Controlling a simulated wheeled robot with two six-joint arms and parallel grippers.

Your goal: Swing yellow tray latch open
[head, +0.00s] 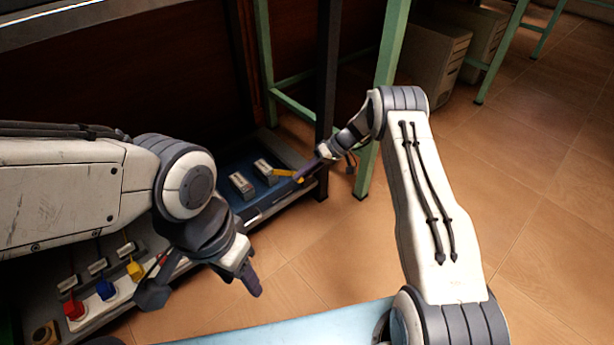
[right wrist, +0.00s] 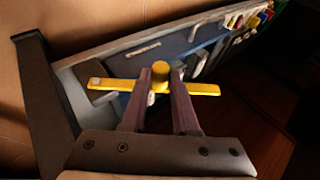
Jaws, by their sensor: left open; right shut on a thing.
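The yellow latch (head: 282,172) is a flat bar at the far right end of the blue tray (head: 222,188), beside a small grey block. It also shows in the right wrist view (right wrist: 110,84) as a bar with a round yellow post, lying crosswise to my fingers. My right gripper (head: 305,172) is shut on the latch; its two purple fingers (right wrist: 168,100) stand either side of the post. The fingers partly hide the bar's middle. My left gripper (head: 252,282) is open and empty, pointing down in front of the panel, away from the latch.
Red (head: 75,308), blue (head: 106,290) and yellow (head: 135,271) parts stand on the panel's left section. Two grey blocks (head: 241,185) sit on the tray. A dark post and green table leg (head: 384,80) stand close to my right gripper.

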